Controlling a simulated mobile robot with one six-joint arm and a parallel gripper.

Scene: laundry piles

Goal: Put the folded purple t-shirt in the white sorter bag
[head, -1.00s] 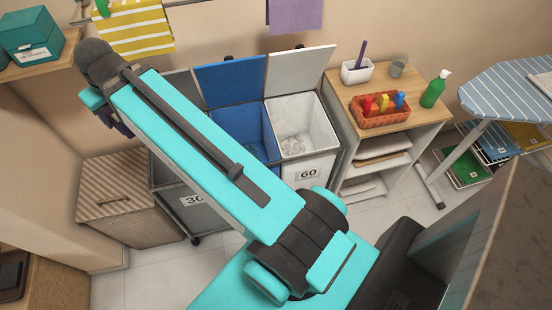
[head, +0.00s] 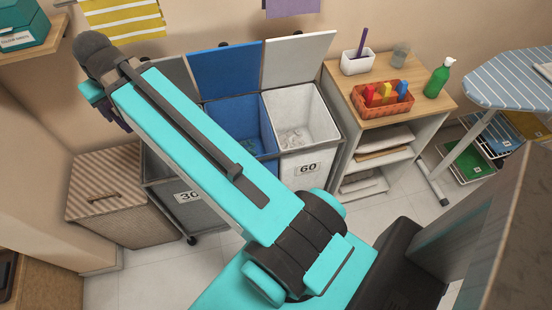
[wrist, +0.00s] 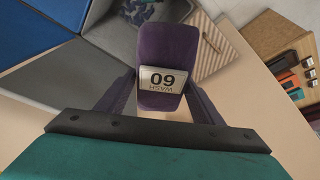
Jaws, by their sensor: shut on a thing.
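The folded purple t-shirt (wrist: 165,48) is between the fingers of my gripper (wrist: 160,85) in the wrist view, with a white tag reading 60 WASH on it. My gripper is shut on it. In the head view, my gripper is mostly hidden behind my arm at the left, with a bit of dark purple (head: 121,118) showing there. The white sorter bag (head: 312,108) stands open right of centre, its white lid (head: 298,60) raised and a 60 label on its front. Some pale, crumpled contents lie inside it. My gripper is well left of this bag.
The blue bag (head: 230,118) and a grey bag (head: 195,208) labelled 30 stand left of the white one. A striped hamper (head: 105,190) is at far left. A wooden shelf unit (head: 425,95) and ironing board (head: 510,78) are at right.

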